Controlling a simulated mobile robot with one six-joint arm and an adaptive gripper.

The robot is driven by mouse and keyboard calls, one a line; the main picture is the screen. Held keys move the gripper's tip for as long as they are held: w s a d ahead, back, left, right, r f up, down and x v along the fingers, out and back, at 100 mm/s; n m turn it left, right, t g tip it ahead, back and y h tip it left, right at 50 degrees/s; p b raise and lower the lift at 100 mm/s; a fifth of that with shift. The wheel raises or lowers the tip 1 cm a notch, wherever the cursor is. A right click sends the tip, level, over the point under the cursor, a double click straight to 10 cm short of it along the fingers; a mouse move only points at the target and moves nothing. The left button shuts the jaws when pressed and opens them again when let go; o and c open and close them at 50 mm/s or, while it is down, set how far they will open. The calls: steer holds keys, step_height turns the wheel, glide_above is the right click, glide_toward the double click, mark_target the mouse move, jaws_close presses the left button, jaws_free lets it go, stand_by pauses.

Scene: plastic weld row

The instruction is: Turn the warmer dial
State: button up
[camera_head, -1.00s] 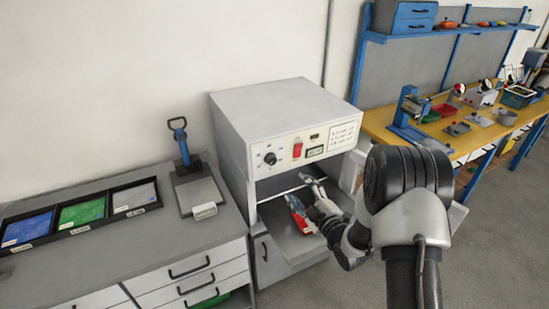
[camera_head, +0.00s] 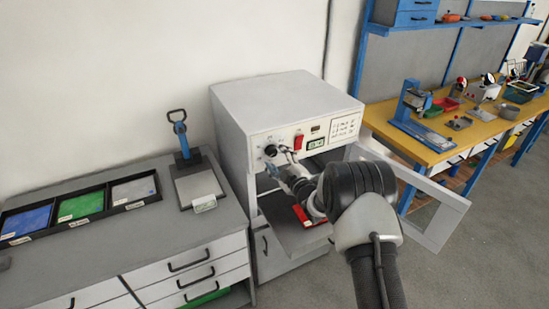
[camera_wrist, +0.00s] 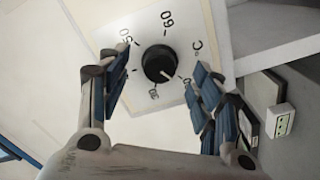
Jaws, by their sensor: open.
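The warmer (camera_head: 285,110) is a pale grey box with a control panel on its front. Its black dial (camera_head: 270,150) sits at the left of the panel. In the wrist view the round dial (camera_wrist: 159,63) has a white pointer mark and a printed scale around it in °C, with 50 and 60 readable. The pointer aims to the lower right of that view. My gripper (camera_wrist: 160,85) is open, with one blue-padded finger on each side of the dial. Both fingers look apart from it. In the head view my gripper (camera_head: 283,158) is just in front of the panel, partly hiding it.
The warmer's door (camera_head: 440,228) stands open at the right. A red object (camera_head: 304,216) lies inside, partly hidden by my arm. A grey counter (camera_head: 110,245) is at the left.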

steer(key=shift+x, duration=1.15)
steer(key=shift+c, duration=0.3)
steer(key=c, duration=1)
